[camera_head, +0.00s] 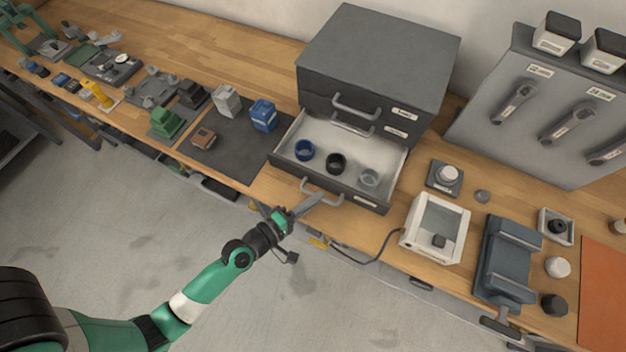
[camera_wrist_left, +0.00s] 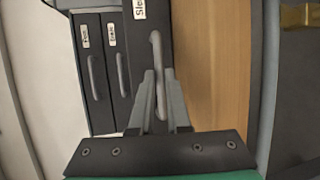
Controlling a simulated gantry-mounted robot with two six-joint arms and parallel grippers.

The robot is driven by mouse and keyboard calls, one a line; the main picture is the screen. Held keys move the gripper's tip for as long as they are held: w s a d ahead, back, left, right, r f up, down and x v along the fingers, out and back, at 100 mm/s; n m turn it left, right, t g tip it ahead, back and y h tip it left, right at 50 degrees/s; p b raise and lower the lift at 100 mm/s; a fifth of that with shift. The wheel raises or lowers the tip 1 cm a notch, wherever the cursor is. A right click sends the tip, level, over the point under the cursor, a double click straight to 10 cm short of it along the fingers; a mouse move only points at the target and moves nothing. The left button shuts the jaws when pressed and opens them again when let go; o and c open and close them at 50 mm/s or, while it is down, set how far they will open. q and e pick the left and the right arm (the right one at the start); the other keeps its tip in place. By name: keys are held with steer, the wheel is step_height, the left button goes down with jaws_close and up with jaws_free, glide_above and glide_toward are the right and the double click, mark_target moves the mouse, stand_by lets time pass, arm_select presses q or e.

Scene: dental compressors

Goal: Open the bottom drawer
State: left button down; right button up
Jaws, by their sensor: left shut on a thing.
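The dark grey drawer cabinet (camera_head: 380,50) stands on the wooden bench. Its bottom drawer (camera_head: 286,150) is pulled out and shows a pale inside. A blue ring (camera_head: 304,150), a black ring (camera_head: 336,163) and a clear ring-like cup (camera_head: 369,178) sit in it. My left gripper (camera_head: 314,201) is shut on the drawer's handle (camera_head: 335,199). In the left wrist view the handle (camera_wrist_left: 155,50) runs between the fingers (camera_wrist_left: 159,82). The upper two drawers are shut. My right gripper is not in view.
A dark mat (camera_head: 235,160) with small blocks lies left of the cabinet. A white open-topped box (camera_head: 410,240) and a blue-grey device (camera_head: 506,262) stand to the right. A grey panel (camera_head: 545,120) with wrench-like tools is at the back right. The floor before the bench is mostly clear.

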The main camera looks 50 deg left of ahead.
arm_select(q)
steer(key=c, duration=1.2)
jaws_free()
steer(key=shift+o, duration=0.2)
steer(key=shift+s, duration=0.1)
steer(key=s+r+b, duration=0.2)
steer(key=s+b, duration=0.2)
steer(key=s, duration=0.7)
steer(key=shift+a+r, duration=0.15)
steer(key=shift+a, duration=0.05)
steer(key=shift+s, duration=0.1)
